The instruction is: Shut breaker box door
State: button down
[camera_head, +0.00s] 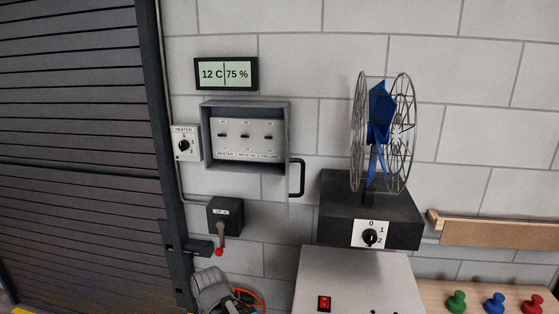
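The grey breaker box (204,142) is mounted on the block wall, left of centre. Its front is open, and a row of 3 small black switches (245,137) shows on the white panel inside. Its door (288,176) appears as a thin grey strip at the box's right side, swung out and seen almost edge-on. A black bar handle (301,178) stands out to the right of that strip. My gripper does not show clearly anywhere in this view, and nothing is seen touching the door or handle.
A heater dial (184,144) is left of the box, and a lever switch (225,217) with a red knob is below. A caged fan (383,133) on a dark base stands close to the right of the handle. A grey object (212,290) shows at the bottom.

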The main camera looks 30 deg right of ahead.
aim_at(302, 162)
jog(key=u, duration=0.35)
jog(key=k, duration=1.4)
jog(key=z, duration=0.8)
jog(key=i, duration=1)
